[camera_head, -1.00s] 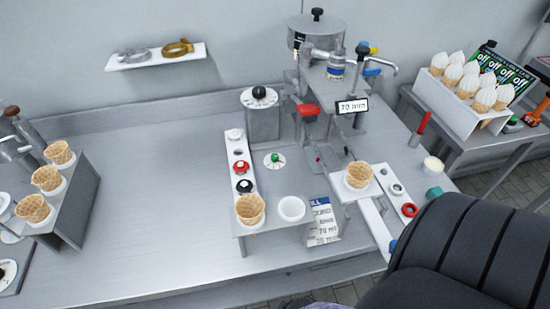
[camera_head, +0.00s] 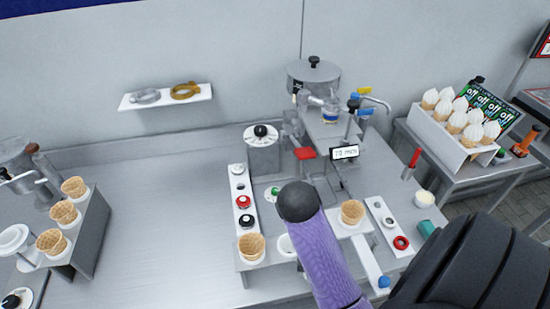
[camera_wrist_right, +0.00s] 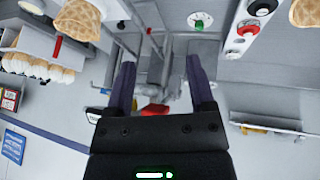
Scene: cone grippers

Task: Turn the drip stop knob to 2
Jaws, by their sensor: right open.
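A small green knob (camera_head: 274,191) sits on a white round dial on the counter, partly covered by my arm in the head view. It also shows near the top of the wrist view (camera_wrist_right: 199,24). A black knob (camera_head: 261,131) tops a grey box behind it. I cannot tell which is the drip stop knob, and no dial numbers are readable. My right gripper (camera_wrist_right: 160,64) is open and empty, fingers apart, with grey machine parts beyond it. My left gripper is not in view.
A white strip with red and black knobs (camera_head: 243,202) stands left of the dial. A red block (camera_head: 305,153), a small display (camera_head: 344,152) and a metal pot (camera_head: 313,75) stand behind. Waffle cones (camera_head: 251,247) stand in front.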

